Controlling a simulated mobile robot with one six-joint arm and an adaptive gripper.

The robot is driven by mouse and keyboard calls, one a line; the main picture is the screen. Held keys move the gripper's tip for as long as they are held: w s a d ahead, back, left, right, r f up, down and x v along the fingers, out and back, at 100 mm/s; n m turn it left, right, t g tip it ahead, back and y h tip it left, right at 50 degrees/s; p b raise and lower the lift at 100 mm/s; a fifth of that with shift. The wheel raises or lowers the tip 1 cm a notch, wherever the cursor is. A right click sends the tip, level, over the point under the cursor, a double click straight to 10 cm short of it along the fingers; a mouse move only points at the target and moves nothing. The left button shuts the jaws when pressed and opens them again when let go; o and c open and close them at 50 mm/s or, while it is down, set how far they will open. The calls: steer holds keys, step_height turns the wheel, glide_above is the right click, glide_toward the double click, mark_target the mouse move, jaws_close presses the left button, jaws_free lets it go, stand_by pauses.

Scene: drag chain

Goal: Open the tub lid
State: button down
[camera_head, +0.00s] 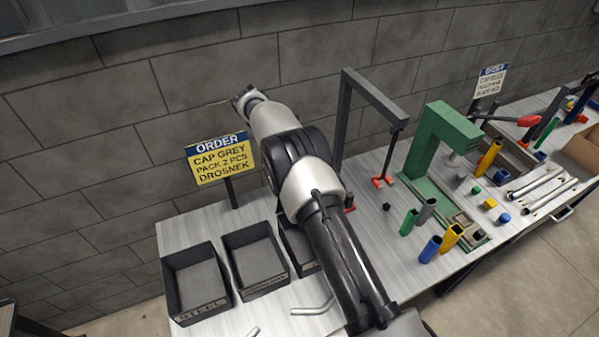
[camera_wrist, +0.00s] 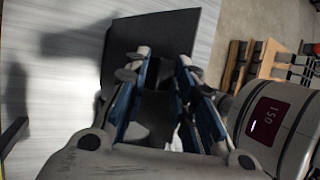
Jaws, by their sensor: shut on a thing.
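My gripper (camera_wrist: 160,75) shows in the wrist view, its two blue-padded fingers closed around a dark part between them. A flat dark panel (camera_wrist: 172,32), which looks like the lid, spreads past the fingertips above the pale table surface. The dark part seems joined to this panel, but the fingers hide where they meet. I cannot make out the tub's body or whether the panel touches it. In the head view my arm crosses the middle of the picture, and I cannot make out the gripper there.
Dark open bins (camera_head: 197,283) stand at the table's left. A yellow order sign (camera_head: 221,160) is behind them. A green frame (camera_head: 437,140), a grey gantry (camera_head: 345,120) and several coloured tubes (camera_head: 431,248) crowd the right.

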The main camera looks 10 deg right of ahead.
steer(key=f, duration=0.3)
steer(key=shift+a, duration=0.2)
steer(key=c, duration=1.7)
jaws_free()
steer(key=shift+w, duration=0.1)
steer(key=o, duration=0.9)
steer(key=shift+w+f, duration=0.3)
steer(key=shift+w, duration=0.3)
steer(key=shift+s+r, duration=0.1)
steer(key=shift+r, duration=0.05)
steer(key=shift+c, duration=0.3)
steer(key=shift+c, duration=0.3)
steer(key=shift+r, duration=0.15)
steer(key=r, duration=1)
steer(key=shift+d+r, duration=0.2)
steer(key=c, duration=0.4)
